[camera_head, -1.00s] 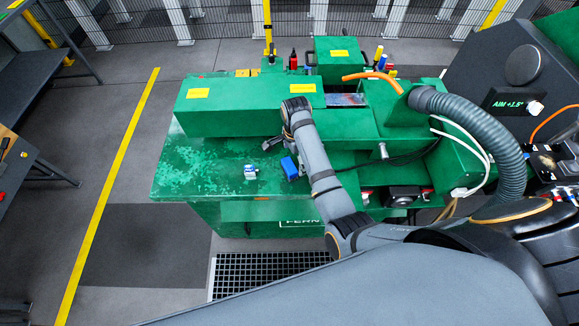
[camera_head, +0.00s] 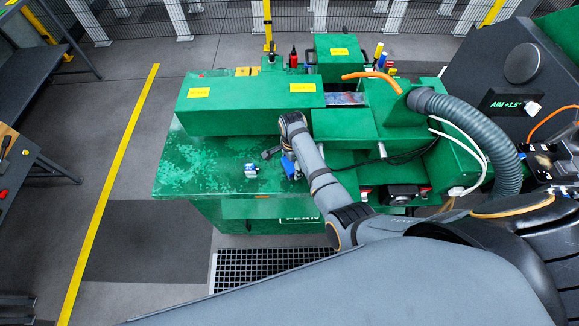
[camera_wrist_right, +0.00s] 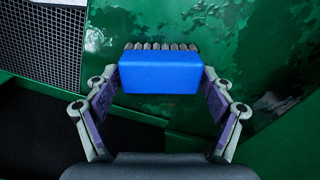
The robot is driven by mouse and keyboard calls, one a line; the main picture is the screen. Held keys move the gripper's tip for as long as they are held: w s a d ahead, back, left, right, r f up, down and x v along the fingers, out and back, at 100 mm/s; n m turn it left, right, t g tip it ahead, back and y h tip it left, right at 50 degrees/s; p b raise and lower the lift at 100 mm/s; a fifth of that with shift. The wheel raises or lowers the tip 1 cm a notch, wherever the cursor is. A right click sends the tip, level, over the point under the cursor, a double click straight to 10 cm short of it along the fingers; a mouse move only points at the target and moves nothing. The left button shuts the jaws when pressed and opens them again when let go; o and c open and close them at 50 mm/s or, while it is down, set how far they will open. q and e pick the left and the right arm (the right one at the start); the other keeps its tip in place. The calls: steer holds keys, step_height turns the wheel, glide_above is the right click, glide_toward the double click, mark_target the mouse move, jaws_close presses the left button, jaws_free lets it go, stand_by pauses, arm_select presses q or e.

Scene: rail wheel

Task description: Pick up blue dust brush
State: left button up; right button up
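The blue dust brush (camera_head: 288,166) is on the green machine's flat bed (camera_head: 210,170), partly hidden by my right gripper in the head view. In the right wrist view the brush (camera_wrist_right: 160,73) is a blue block with a row of pale bristles along its far edge. My right gripper (camera_wrist_right: 160,85) is open, with one finger on each side of the brush and its tips close to the brush's ends. I cannot tell whether they touch it. In the head view my right gripper (camera_head: 281,158) is low over the bed. My left gripper is not in view.
A small white and blue item (camera_head: 251,171) lies on the bed left of the brush. A raised green block (camera_head: 250,107) with yellow labels stands behind. A thick grey hose (camera_head: 480,125) and cables are on the right. A floor grate (camera_head: 265,265) lies in front.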

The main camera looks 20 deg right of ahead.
steer(key=c, duration=0.8)
steer(key=shift+r, duration=0.15)
